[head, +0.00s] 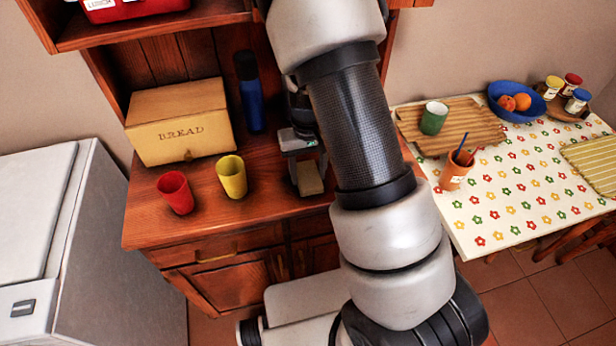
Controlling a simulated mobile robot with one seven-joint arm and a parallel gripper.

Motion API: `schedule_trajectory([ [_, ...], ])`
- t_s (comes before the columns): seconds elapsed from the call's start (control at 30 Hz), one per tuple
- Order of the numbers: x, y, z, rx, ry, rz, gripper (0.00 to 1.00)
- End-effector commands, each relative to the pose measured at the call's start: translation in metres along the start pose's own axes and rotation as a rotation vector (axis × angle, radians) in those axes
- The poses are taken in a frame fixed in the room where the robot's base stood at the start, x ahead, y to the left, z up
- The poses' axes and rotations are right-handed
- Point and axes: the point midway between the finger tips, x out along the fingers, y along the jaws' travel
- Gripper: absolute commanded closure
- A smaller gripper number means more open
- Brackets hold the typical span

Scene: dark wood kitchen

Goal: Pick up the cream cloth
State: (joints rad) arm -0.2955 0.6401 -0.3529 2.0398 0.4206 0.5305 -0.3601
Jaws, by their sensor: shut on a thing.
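The cream cloth (310,180) shows as a small, folded-looking tan piece between the fingers of my gripper (308,168). My gripper points down over the right part of the wooden cabinet's counter (262,193) and is shut on the cloth. I cannot tell whether the cloth still touches the counter. My arm hides the counter behind and to the right of the gripper.
A yellow cup (232,177) and a red cup (176,192) stand left of my gripper. A blue bottle (250,92) and a bread box (180,122) stand behind them. A flower-patterned table (500,215) with a blue bowl (517,103) is at right.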

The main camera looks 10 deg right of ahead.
Motion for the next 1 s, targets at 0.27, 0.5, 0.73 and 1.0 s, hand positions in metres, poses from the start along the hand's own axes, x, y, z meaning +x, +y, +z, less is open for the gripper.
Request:
schedule_trajectory([
  [0.27, -0.008, 0.0, -0.001, -0.001, 0.001, 0.0, 0.74],
  [0.5, -0.054, -0.001, -0.001, -0.002, 0.005, -0.001, 0.74],
  [0.73, -0.091, 0.0, -0.001, 0.0, 0.002, -0.001, 0.74],
  [1.0, -0.101, 0.0, 0.0, 0.0, -0.001, 0.001, 0.74],
])
